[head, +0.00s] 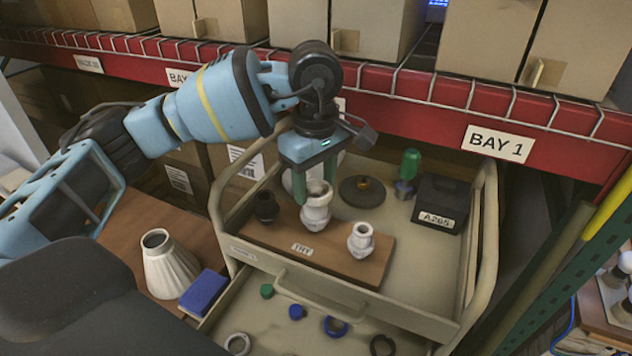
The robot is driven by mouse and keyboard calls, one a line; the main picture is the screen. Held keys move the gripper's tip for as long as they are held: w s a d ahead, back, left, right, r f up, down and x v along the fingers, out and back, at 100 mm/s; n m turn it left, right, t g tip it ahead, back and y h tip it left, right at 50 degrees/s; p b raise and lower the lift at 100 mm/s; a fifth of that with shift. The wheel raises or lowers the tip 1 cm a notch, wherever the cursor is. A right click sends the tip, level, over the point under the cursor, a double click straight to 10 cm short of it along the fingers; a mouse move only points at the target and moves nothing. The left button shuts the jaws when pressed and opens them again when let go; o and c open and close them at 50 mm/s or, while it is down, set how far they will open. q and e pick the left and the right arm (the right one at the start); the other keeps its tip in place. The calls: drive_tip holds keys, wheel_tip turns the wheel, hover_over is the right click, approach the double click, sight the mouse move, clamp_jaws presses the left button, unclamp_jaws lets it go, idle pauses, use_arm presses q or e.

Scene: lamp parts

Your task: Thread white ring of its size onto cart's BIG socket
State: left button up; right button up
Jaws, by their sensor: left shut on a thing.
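The big white socket (316,217) stands upright on a brown board on the cart, behind the label "THT". My left gripper (315,190) points down over it, its green fingers shut on a white ring (318,194) at the socket's top. Ring and socket are the same white, so I cannot tell how far the ring is around it. A smaller white socket (360,241) and a black socket (265,207) stand on the same board. Another white ring (237,343) lies in the open drawer. My right gripper is not in view.
The drawer also holds a blue ring (335,327), a dark ring (383,346) and small caps. A black box (440,203), a green-handled tool (408,172) and a dark disc (361,191) are on the cart. A white ribbed shade (170,266) and blue box (204,293) stand left.

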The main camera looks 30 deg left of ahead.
sight(315, 196)
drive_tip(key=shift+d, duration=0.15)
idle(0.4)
use_arm(q)
drive_tip(key=shift+f, duration=0.15)
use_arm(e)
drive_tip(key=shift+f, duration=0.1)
use_arm(q)
drive_tip(key=shift+f+b, duration=0.35)
drive_tip(key=shift+f, duration=0.9)
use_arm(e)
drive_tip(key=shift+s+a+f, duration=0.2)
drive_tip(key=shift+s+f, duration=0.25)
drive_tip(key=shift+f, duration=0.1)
use_arm(q)
drive_tip(key=shift+f, duration=0.2)
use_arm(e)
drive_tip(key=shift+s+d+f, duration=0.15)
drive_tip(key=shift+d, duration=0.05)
use_arm(q)
drive_tip(key=shift+f, duration=0.2)
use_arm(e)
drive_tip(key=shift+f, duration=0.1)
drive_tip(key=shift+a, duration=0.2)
use_arm(q)
drive_tip(key=shift+f, duration=0.2)
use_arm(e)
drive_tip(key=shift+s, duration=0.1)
